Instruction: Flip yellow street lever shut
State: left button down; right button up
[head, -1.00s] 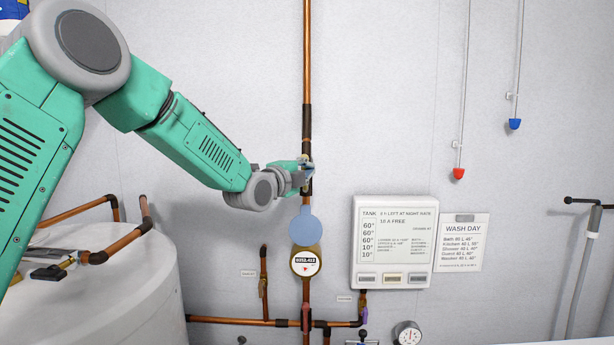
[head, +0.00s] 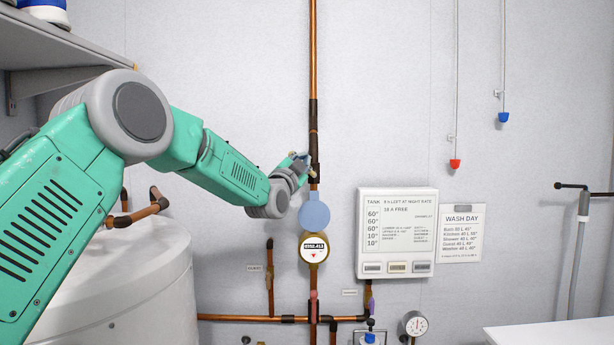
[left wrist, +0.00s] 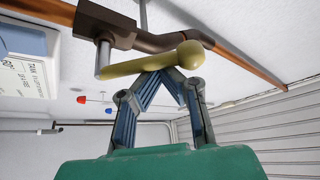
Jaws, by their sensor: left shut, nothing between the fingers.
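The yellow lever (left wrist: 140,65) shows in the left wrist view, joined by a grey stem to a dark brown valve body (left wrist: 112,26) on a copper pipe. It ends in a round knob over the pipe's bend. My left gripper (left wrist: 165,70) has its fingertips together just under the lever, near the knob; I cannot tell whether they touch it. In the head view my left gripper (head: 302,158) is beside the upright copper pipe (head: 312,60), above the blue disc (head: 313,212). My right gripper is not in view.
A meter (head: 313,248) sits on the pipe below the disc. A white control box (head: 397,230) and a wash day notice (head: 461,233) are on the wall to the right. A white tank (head: 150,290) stands at left, under a shelf (head: 60,50).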

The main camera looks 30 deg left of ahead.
pick_arm(q)
jog(key=shift+s+a+f+n+g+y+b, duration=0.3)
jog(key=shift+f+n+y+b, duration=0.25)
jog(key=shift+n+y+b, duration=1.4)
jog(key=shift+s+a+f+n+g+y+b, duration=0.5)
jog(key=shift+n+y, duration=0.75)
jog(key=shift+n, duration=1.75)
jog(key=shift+a+f+n+g+y+b, duration=0.2)
jog(key=shift+f+n+y+b, duration=0.45)
jog(key=shift+n+y+b, duration=1.25)
jog(key=shift+n+h+p, duration=0.3)
jog(key=shift+n+p, duration=0.45)
jog(key=shift+p, duration=0.05)
